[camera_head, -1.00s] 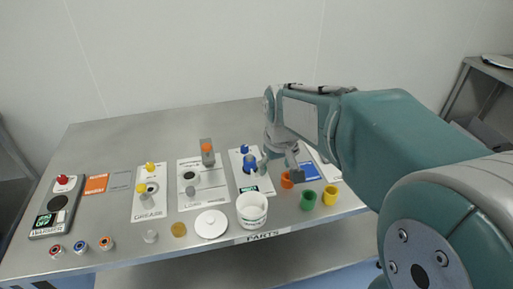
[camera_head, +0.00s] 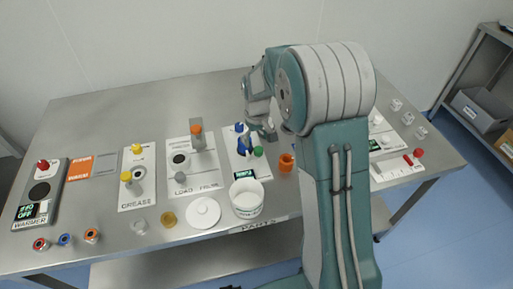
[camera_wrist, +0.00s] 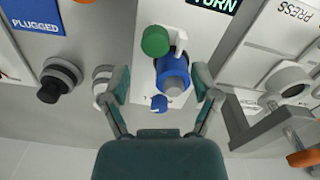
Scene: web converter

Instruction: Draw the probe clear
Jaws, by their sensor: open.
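No label that I can read names the probe, so I cannot tell which part it is. My gripper (camera_head: 262,130) hangs over the panel marked TURN. In the wrist view my gripper (camera_wrist: 162,82) is open, with one finger on each side of a blue cylinder (camera_wrist: 172,70) with a grey centre; contact cannot be told. A green round cap (camera_wrist: 155,40) sits beside the cylinder, and a small blue knob (camera_wrist: 159,103) on its other side. In the head view the blue cylinder (camera_head: 243,142) and green cap (camera_head: 258,151) are partly crowded by my gripper.
A white tub (camera_head: 246,198) and white lid (camera_head: 203,213) stand in front. An upright block with an orange top (camera_head: 197,138) is on the left. An orange cup (camera_head: 286,162) is close on the right. The table's back (camera_head: 150,105) is clear.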

